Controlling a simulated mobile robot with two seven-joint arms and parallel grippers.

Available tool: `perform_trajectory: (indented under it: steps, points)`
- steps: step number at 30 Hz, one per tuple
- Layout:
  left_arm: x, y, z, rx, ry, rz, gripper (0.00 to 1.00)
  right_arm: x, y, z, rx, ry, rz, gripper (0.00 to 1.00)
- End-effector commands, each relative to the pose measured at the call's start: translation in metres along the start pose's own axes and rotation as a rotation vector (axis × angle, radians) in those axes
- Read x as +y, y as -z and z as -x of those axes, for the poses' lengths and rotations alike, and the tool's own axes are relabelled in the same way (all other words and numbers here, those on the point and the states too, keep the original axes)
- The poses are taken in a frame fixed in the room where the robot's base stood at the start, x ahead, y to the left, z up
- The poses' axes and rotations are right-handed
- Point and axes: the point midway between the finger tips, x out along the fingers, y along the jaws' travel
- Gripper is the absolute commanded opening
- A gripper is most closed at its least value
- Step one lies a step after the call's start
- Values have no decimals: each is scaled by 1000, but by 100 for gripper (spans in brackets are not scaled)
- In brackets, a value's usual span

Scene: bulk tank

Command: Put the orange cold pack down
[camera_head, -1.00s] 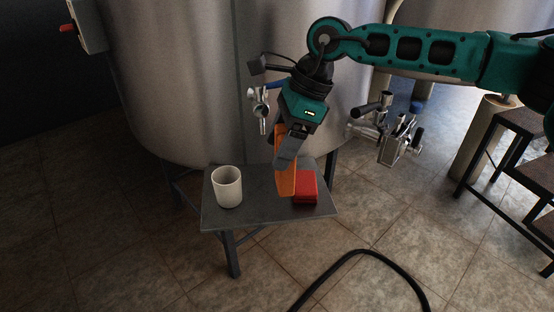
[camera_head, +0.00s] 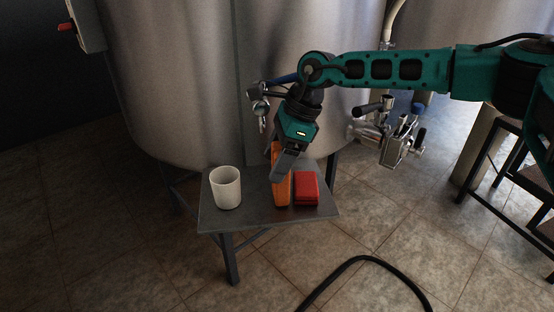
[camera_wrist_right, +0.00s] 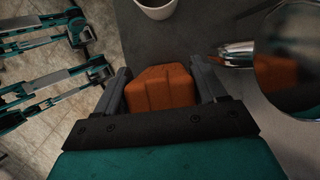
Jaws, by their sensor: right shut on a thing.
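The orange cold pack (camera_head: 281,190) is between the fingers of my right gripper (camera_head: 285,168), over the small grey table (camera_head: 250,213). In the head view it stands between the white cup and a red pack; whether its underside touches the tabletop I cannot tell. In the right wrist view the orange cold pack (camera_wrist_right: 160,88) fills the space between the two dark fingers of my right gripper (camera_wrist_right: 162,90), which is shut on it. My left gripper is not in view.
A white cup (camera_head: 226,188) stands at the table's left and a red pack (camera_head: 306,188) lies at its right. The steel tank (camera_head: 200,80) rises behind, with a small tap (camera_head: 261,110) above the table. A larger metal valve (camera_head: 400,140) juts out at right. A black hose (camera_head: 365,262) lies on the floor.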

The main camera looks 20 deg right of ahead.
Motion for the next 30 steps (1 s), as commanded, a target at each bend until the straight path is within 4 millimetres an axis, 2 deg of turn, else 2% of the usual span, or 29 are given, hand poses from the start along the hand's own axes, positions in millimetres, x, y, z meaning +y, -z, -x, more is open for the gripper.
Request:
perform_trajectory:
  steps: [5,6,14,23,26,30]
  points:
    - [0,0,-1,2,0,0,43,0,1,-2,-1,0,-1,30]
    - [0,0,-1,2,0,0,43,0,1,-3,-1,-1,-1,71]
    - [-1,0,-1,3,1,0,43,0,1,-2,0,0,-1,96]
    - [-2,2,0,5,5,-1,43,0,0,2,0,1,0,96]
    - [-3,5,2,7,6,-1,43,0,-1,13,-1,1,-1,96]
    - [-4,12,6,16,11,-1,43,0,-2,42,-3,3,-1,96]
